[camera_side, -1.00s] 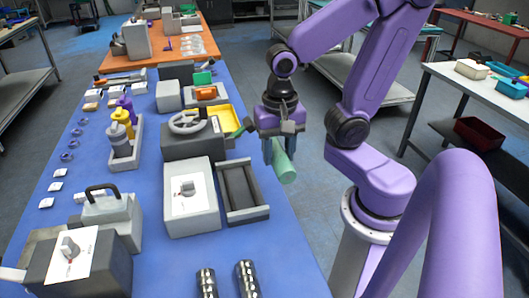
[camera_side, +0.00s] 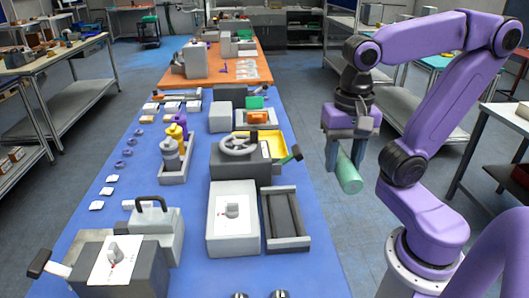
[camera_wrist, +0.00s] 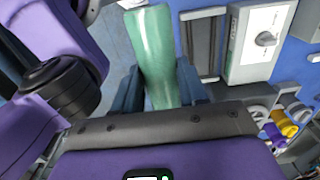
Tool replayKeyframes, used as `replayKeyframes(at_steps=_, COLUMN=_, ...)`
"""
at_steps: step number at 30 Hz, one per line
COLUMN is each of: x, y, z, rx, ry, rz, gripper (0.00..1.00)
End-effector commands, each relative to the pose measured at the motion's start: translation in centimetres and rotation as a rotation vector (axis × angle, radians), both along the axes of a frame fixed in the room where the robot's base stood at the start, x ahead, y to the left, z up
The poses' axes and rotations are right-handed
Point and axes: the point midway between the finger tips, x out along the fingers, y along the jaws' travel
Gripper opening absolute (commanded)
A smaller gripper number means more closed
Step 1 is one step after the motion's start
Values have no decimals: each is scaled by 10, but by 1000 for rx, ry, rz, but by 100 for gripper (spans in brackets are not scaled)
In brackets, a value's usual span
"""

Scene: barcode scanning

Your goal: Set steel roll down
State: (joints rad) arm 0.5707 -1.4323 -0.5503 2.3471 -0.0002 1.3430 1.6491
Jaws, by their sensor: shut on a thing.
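My gripper (camera_side: 343,160) is shut on a green cylinder (camera_side: 349,178), held tilted in the air off the right edge of the blue table. The wrist view shows the cylinder (camera_wrist: 152,50) lengthwise between both fingers (camera_wrist: 157,88). It is smooth and green, not bare metal. Two shiny metal rolls, a left one (camera_side: 240,295) and a right one (camera_side: 279,294), stand at the bottom edge of the side view, mostly cut off. Nothing holds them.
A dark open tray (camera_side: 283,220) lies beside a grey box with a white dial panel (camera_side: 232,208).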

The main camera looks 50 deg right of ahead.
Motion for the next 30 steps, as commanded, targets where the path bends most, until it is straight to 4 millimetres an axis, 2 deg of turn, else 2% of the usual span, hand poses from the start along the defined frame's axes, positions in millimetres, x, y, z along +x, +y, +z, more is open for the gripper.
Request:
replayKeyframes(at_steps=8, x=61, y=19, z=26, rx=-2, ry=2, rz=-6, gripper=0)
replayKeyframes(at_steps=12, x=106, y=22, z=39, rx=-2, ry=2, rz=-7, gripper=0)
replayKeyframes(at_steps=17, x=160, y=15, z=47, rx=-3, ry=3, rz=-7, gripper=0)
replayKeyframes(at_steps=23, x=229, y=-12, z=49, rx=-1, ry=3, rz=-7, gripper=0)
replayKeyframes(at_steps=30, x=302, y=-69, z=39, rx=-1, ry=3, rz=-6, gripper=0)
